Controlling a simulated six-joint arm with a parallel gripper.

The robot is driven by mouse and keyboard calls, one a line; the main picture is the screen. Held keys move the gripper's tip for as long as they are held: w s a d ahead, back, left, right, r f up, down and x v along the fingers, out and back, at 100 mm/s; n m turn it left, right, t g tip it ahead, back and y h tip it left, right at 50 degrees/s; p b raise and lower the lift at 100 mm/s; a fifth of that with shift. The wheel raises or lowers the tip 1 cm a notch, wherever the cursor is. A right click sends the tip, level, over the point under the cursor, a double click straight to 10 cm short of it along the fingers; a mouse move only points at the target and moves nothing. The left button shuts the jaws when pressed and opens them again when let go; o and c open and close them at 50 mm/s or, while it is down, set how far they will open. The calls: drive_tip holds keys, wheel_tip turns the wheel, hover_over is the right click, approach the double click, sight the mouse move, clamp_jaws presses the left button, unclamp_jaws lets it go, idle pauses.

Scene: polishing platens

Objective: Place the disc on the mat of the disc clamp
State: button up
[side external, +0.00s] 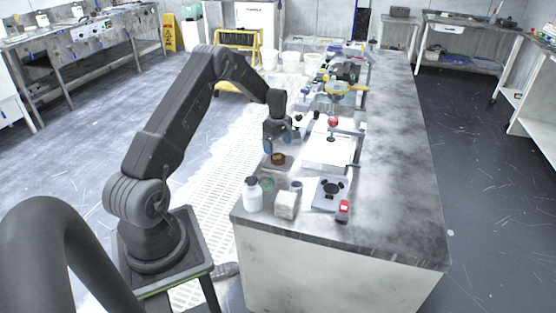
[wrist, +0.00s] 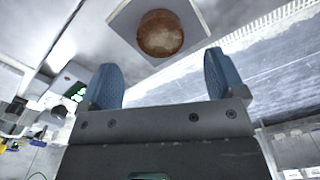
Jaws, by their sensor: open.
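A round brown disc (side external: 278,157) lies on a small square plate (side external: 287,166) near the left edge of the bench. The wrist view shows the same brown disc (wrist: 160,34) on its pale square plate (wrist: 124,22). My gripper (side external: 282,145) is just above the disc, pointing down. In the wrist view its two blue fingers (wrist: 160,64) are apart and empty, with the disc beyond the fingertips. Which fixture is the disc clamp I cannot tell for sure; a grey plate with a black lobed fixture (side external: 332,188) stands to the right, nearer the camera.
A white bottle (side external: 252,195), a pale block (side external: 287,204) and a red-and-grey device (side external: 343,210) stand near the front edge. A red-knobbed fixture (side external: 333,122) stands by a white sheet (side external: 322,151). More equipment crowds the back. The bench's right side is clear.

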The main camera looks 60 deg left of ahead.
sight(277, 156)
drive_tip(key=shift+a+f, duration=0.1)
drive_tip(key=shift+f, duration=2.55)
drive_tip(key=shift+c, duration=0.4)
drive_tip(key=c, duration=1.1)
drive_tip(key=shift+r, duration=0.1)
